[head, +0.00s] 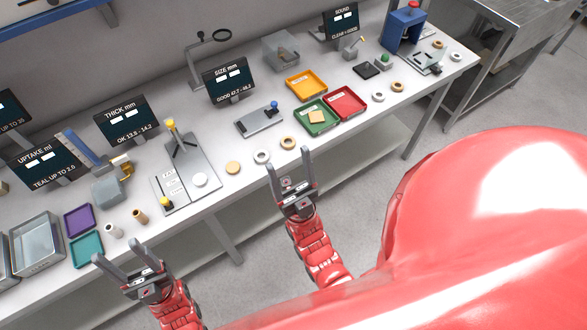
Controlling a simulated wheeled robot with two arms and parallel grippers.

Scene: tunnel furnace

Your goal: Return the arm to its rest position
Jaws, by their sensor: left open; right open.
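My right gripper (288,160) is near the middle, fingers apart and empty. Its fingertips show beside a tan ring (288,143) at the bench's front edge; I cannot tell the height between them. Both red forearms reach up from the bottom of the view.
The white bench (330,150) carries display signs such as the size sign (229,81), gauges, an orange tray (306,84), a red tray (345,102), a green tray (316,118) and several small rings and discs. Open grey floor (350,205) lies in front of the bench. A metal table (500,55) stands right.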

